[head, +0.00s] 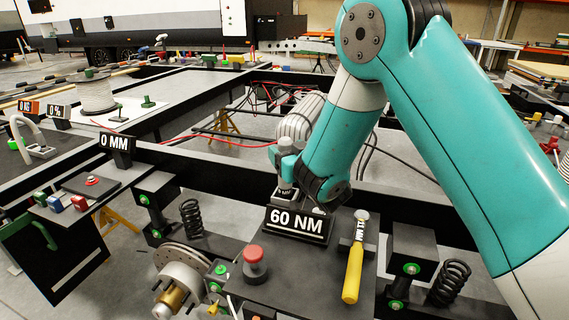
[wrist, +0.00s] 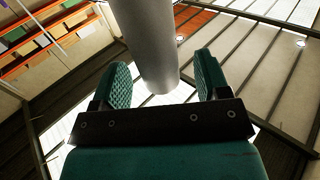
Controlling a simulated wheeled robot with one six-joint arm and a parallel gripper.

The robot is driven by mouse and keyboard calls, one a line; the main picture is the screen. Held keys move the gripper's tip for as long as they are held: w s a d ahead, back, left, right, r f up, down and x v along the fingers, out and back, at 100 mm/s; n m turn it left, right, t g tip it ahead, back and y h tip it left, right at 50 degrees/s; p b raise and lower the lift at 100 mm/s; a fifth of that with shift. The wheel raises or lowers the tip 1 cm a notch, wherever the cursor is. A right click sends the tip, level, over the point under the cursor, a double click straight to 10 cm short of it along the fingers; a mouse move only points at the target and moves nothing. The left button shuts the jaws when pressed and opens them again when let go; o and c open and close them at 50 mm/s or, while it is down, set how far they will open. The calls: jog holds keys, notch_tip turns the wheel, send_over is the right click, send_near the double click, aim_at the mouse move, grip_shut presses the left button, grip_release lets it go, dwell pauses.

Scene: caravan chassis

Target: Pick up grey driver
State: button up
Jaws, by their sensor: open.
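In the wrist view, a plain grey cylinder (wrist: 155,45), which looks like the grey driver, comes in from the top edge. Its rounded end lies between the two green ridged pads of my gripper (wrist: 162,66). The jaws are open. A gap shows on the cylinder's right; on its left it is close to the pad, and I cannot tell if they touch. In the head view, the end of my arm is low behind the 60 NM block (head: 297,224).
A yellow-handled driver (head: 353,273) marked 11 MM lies right of the block. A red-topped button (head: 255,258) stands in front. Black springs (head: 192,218) and brackets flank the bench.

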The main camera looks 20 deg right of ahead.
jog(key=shift+w+r+p, duration=0.15)
jog(key=shift+w+p, duration=0.5)
jog(key=shift+p, duration=0.05)
jog(key=shift+w+a+f, duration=0.1)
jog(key=shift+w+f, duration=0.05)
jog(key=shift+f, duration=0.05)
grip_shut()
jog(key=shift+r, duration=0.1)
